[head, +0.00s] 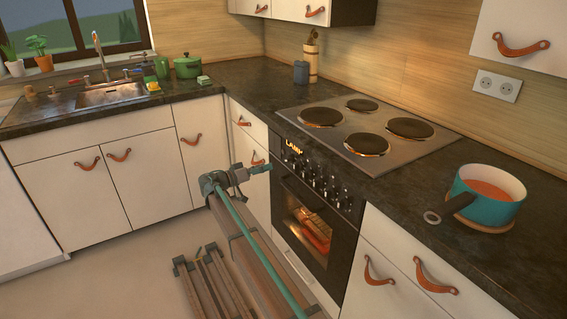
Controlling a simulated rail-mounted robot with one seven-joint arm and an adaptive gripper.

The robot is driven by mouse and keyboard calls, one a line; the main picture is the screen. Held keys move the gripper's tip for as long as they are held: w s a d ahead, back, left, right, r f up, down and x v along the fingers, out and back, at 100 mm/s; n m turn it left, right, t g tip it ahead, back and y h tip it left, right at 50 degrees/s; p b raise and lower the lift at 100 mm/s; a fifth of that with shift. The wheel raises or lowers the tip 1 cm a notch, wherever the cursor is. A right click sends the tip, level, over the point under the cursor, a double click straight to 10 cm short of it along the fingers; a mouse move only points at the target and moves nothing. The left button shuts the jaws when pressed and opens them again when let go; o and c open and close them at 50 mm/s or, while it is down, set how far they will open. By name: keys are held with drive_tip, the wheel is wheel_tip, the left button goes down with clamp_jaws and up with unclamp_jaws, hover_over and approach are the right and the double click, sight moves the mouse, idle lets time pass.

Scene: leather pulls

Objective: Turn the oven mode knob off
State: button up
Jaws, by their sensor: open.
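The oven (312,215) is built in under the counter. Its black front panel (315,177) carries a row of several small dark knobs and the letters "LAMK" or similar. I cannot tell which knob is the mode knob or how any knob is turned. The oven window (309,222) glows orange inside. My gripper (264,168) is open and empty. It is in front of the cabinet, just left of the panel's left end in the picture, and appears apart from the knobs.
A hob (366,133) with several round plates lies above the oven. A teal saucepan (489,197) stands on a wooden board at the right of the counter, its handle pointing left. Drawers with leather pulls (378,271) flank the oven. The floor (110,275) at left is clear.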

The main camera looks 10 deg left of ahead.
sight(285, 160)
drive_tip(key=x, duration=0.9)
drive_tip(key=shift+w+d, duration=0.15)
drive_tip(key=shift+d, duration=0.05)
drive_tip(key=c, duration=1.1)
drive_tip(key=shift+c, duration=0.2)
drive_tip(key=shift+n, duration=0.4)
drive_tip(key=n+p, duration=0.1)
drive_tip(key=n, duration=0.4)
drive_tip(key=n+p, duration=0.2)
drive_tip(key=n, duration=0.4)
drive_tip(key=shift+p, duration=0.35)
